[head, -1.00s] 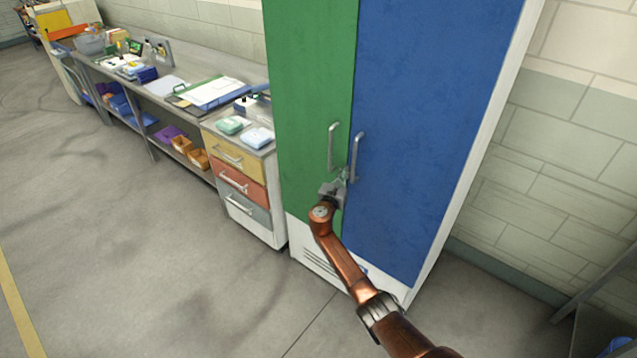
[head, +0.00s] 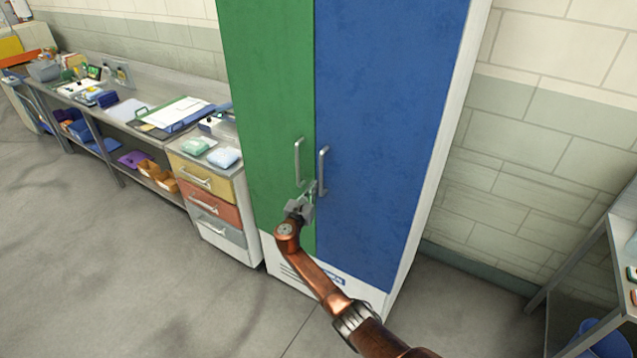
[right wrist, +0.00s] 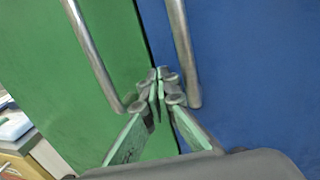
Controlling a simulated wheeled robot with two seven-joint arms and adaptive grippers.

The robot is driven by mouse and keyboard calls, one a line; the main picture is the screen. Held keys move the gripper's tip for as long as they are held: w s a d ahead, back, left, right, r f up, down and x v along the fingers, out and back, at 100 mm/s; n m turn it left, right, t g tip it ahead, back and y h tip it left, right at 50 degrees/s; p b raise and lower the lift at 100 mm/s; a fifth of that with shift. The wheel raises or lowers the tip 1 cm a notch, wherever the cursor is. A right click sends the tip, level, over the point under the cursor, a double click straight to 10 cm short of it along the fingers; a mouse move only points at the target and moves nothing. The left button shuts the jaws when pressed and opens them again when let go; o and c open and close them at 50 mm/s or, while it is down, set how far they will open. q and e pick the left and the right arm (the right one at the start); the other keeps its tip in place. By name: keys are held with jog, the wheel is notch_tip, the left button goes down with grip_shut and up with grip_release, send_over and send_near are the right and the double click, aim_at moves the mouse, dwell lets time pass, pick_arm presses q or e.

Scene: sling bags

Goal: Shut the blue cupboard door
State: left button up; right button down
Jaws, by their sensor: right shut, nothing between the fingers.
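The blue cupboard door (head: 385,120) stands flush beside the green door (head: 268,90) in the head view, with only a thin dark seam between them. It looks shut. Its metal handle (head: 323,170) is upright near the seam, and also shows in the right wrist view (right wrist: 184,55). The green door's handle (head: 298,160) is just left of it. My right gripper (head: 309,190) is shut and empty, in front of the seam by the lower ends of the two handles. In the right wrist view its fingertips (right wrist: 157,80) meet between the handles. Whether they touch a door is unclear. My left gripper is not in view.
A drawer unit (head: 208,205) with yellow, red and grey drawers stands left of the cupboard, beside a long workbench (head: 110,130) with trays and bins. A metal rack (head: 590,265) is at the right edge. The floor (head: 120,270) in front is clear.

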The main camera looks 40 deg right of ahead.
jog(key=w+a+v, duration=0.2)
jog(key=v, duration=1)
jog(key=s+d+f+m+g+y, duration=0.1)
jog(key=s+f+y, duration=0.25)
jog(key=f, duration=1.05)
jog(key=s+d+f+m+g+y, duration=0.15)
jog(key=s+f, duration=0.25)
jog(key=f, duration=0.9)
jog(key=s+a+f+m+g+y, duration=0.1)
jog(key=s+f+m+y, duration=0.1)
jog(key=s+f, duration=0.65)
jog(key=s+a+f+m+g+y, duration=0.1)
jog(key=s+a+f+m+y, duration=0.15)
jog(key=s+f, duration=0.6)
jog(key=s+a+f+m+g+y, duration=0.15)
jog(key=s+f+m, duration=0.25)
jog(key=s+f, duration=0.65)
jog(key=s+a+f+m+g+y, duration=0.1)
jog(key=s+a+f+m+g, duration=0.2)
jog(key=s+f, duration=0.75)
jog(key=s+a+f+m+y, duration=0.1)
jog(key=s+m, duration=0.3)
jog(key=s, duration=0.9)
jog(key=s+a+f+m+y, duration=0.1)
jog(key=s+m, duration=0.4)
jog(key=s, duration=0.7)
jog(key=shift+s+a+f+g+y, duration=0.35)
jog(key=shift+a+f, duration=0.4)
jog(key=shift+a, duration=0.4)
